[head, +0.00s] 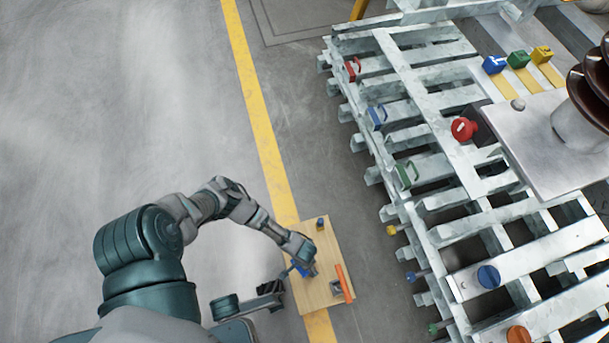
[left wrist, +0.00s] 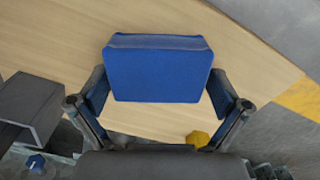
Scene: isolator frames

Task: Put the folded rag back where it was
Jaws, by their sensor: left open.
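The folded rag (left wrist: 160,72) is a blue, block-shaped bundle. In the left wrist view it lies on a light wooden board (left wrist: 60,35), between the two open fingers of my left gripper (left wrist: 158,95). The fingers flank its lower sides; whether they touch it is hard to tell. In the head view my left gripper (head: 303,268) is low over the board (head: 312,301). A little blue shows beside the gripper and the rest of the rag is hidden there.
On the board are an orange bar (head: 344,284), a grey block (head: 336,288) and a small dark blue item (head: 320,224). A yellow piece (left wrist: 197,138) shows near the right finger. A metal frame (head: 440,235) with coloured handles and knobs stands to the right. The floor at left is clear.

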